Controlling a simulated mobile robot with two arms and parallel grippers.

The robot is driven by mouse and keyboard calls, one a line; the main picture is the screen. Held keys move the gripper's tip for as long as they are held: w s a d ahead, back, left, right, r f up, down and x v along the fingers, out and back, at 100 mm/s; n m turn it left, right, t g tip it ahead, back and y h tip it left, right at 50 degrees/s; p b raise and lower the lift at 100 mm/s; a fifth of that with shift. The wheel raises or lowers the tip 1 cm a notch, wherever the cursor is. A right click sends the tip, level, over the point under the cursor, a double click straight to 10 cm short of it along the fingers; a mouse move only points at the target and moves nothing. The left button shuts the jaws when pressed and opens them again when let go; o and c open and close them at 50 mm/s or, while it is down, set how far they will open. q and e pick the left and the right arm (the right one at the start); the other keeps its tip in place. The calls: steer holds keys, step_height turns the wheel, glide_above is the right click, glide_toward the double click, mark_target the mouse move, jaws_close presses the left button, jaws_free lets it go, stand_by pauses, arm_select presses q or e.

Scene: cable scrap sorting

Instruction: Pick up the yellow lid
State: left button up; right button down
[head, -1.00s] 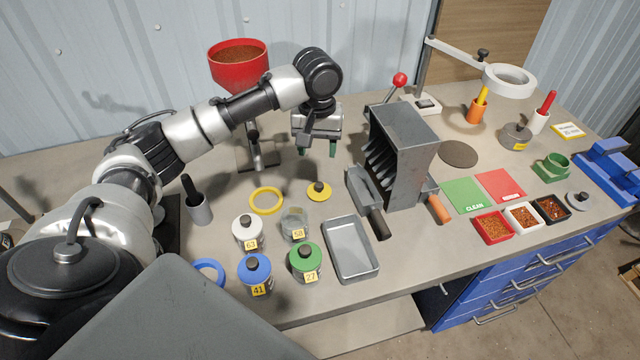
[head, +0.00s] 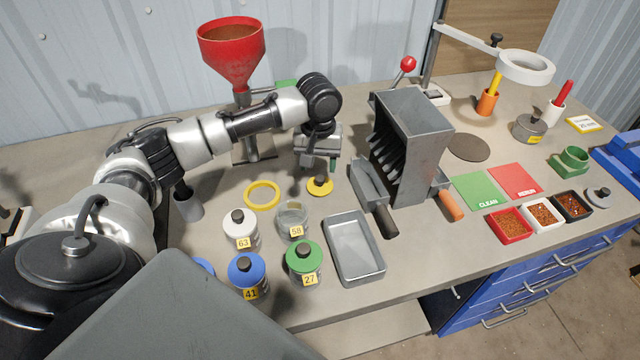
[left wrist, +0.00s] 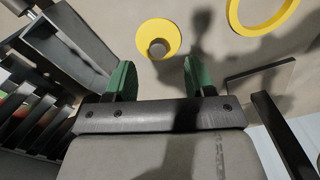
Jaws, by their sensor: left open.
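The yellow lid (head: 320,187) with a dark knob lies flat on the bench, behind the open glass jar labelled 58 (head: 292,221). My left gripper (head: 321,164) is open and empty, pointing down just behind the lid and above the bench. In the left wrist view the lid (left wrist: 158,39) shows ahead of the gap between the green fingertips (left wrist: 157,80), apart from them. My right gripper is not in view.
A yellow ring (head: 262,196) lies left of the lid. Jars with white (head: 238,222), blue (head: 247,270) and green (head: 304,257) lids stand in front. A metal scoop (head: 372,195) and grey riffle box (head: 410,145) stand close on the right. An empty metal tray (head: 354,248) is in front.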

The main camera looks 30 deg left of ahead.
mark_target(320, 179)
arm_select(q)
step_height(320, 179, down, 5)
steer(key=shift+w+d+f+p, duration=0.1)
steer(key=shift+p, duration=0.2)
steer(key=shift+c, duration=0.5)
steer(key=c, duration=0.9)
